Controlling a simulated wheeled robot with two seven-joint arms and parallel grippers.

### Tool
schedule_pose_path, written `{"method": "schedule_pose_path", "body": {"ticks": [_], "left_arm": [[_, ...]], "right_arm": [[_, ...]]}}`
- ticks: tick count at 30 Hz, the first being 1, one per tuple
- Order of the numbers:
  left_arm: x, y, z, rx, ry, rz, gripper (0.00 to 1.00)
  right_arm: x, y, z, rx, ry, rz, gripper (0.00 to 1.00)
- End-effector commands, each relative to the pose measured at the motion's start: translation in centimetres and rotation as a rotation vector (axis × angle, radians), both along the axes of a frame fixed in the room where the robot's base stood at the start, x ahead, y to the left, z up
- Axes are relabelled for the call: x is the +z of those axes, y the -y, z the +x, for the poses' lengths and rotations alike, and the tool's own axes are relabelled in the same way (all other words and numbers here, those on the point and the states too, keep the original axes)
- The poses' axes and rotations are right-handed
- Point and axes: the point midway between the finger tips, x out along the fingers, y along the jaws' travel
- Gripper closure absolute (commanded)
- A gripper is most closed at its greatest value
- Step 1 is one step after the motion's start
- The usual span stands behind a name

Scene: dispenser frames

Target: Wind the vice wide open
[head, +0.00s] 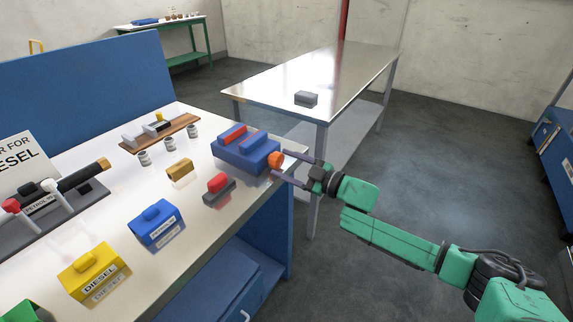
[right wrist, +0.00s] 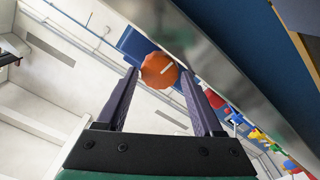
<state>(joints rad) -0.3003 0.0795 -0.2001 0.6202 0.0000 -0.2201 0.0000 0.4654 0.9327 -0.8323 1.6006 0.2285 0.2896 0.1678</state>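The blue vice (head: 236,155) sits at the right end of the workbench, with a red jaw strip (head: 233,134) on top and a raised blue block beside it, a narrow gap between them. Its orange knob (head: 275,160) sticks out on the right side, past the bench edge. My right gripper (head: 281,164) points at the knob with its fingers spread. In the right wrist view the knob (right wrist: 159,70) with a pale mark lies between the fingertips (right wrist: 160,74), with a small gap on each side. My left gripper is not in view.
A red-topped grey block (head: 218,188), a yellow-brown block (head: 180,170), a blue box (head: 160,226) and a yellow box (head: 93,274) stand on the workbench (head: 125,195). Behind is a metal table (head: 330,80) with a grey block (head: 306,98).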

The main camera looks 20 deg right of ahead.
Motion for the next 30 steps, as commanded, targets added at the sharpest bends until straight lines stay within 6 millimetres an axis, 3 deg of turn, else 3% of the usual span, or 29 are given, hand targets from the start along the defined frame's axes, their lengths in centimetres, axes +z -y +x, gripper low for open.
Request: {"method": "schedule_pose_path", "body": {"ticks": [16,20,25,30], "left_arm": [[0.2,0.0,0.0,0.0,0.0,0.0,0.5],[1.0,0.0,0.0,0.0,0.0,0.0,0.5],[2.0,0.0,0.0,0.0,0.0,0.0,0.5],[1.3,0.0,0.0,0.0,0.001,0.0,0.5]], "right_arm": [[0.1,0.0,0.0,0.001,-0.018,0.021,0.11],[0.4,0.0,0.0,0.001,-0.123,0.147,0.11],[0.5,0.1,0.1,0.0,-0.354,0.425,0.11],[-0.2,2.5,-2.7,-0.004,-0.358,0.423,0.11]]}}
